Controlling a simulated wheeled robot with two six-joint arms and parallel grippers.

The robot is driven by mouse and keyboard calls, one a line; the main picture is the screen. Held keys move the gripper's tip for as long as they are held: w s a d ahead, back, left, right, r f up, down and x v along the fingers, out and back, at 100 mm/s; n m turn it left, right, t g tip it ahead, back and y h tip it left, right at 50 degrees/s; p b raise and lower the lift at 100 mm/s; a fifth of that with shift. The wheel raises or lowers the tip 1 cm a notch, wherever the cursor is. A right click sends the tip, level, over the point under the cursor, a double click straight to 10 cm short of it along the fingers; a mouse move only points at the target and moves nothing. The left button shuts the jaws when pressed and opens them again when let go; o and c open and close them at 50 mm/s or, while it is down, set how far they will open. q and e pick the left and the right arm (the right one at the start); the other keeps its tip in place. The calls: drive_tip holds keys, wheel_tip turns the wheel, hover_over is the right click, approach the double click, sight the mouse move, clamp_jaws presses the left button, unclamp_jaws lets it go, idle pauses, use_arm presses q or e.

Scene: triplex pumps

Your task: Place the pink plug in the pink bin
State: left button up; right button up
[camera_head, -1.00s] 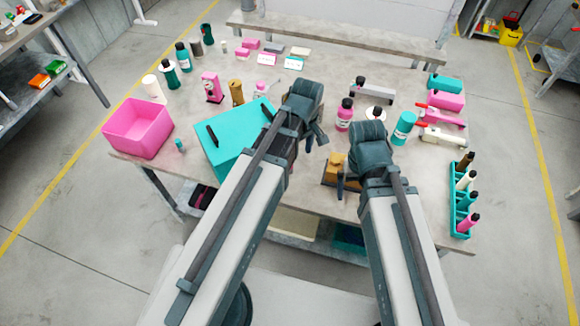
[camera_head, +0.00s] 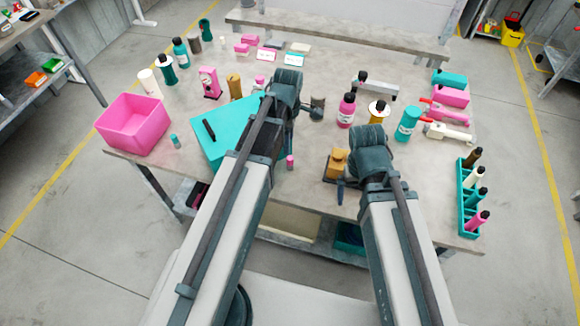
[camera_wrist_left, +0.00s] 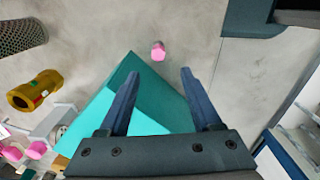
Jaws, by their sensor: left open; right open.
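The pink plug (camera_head: 290,161) is a small pink cylinder on the table, just right of my left arm. It also shows in the left wrist view (camera_wrist_left: 158,50), on bare tabletop just beyond the fingertips. The pink bin (camera_head: 138,136) is an open box at the table's left corner; its visible inside looks empty. My left gripper (camera_wrist_left: 159,73) is open and empty, its fingers above the teal block's edge, with the plug roughly in line with the gap between them. My right gripper (camera_head: 342,186) is at the front of the table beside a yellow-orange part; its fingers are partly hidden.
A teal block (camera_head: 214,150) with a black piece on it lies between the bin and my left arm. A small teal plug (camera_head: 175,141) stands right of the bin. Bottles and parts crowd the back. A teal rack (camera_head: 463,215) of bottles stands at the right edge.

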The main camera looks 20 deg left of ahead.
sight(290, 158)
use_arm(q)
wheel_tip(290, 158, down, 6)
drive_tip(key=b, duration=0.4)
drive_tip(key=shift+b, duration=0.4)
drive_tip(key=f+b, duration=0.5)
drive_tip(key=shift+w+d+f, duration=0.1)
drive_tip(key=shift+w+d, duration=0.05)
drive_tip(key=shift+d, duration=0.05)
clamp_jaws()
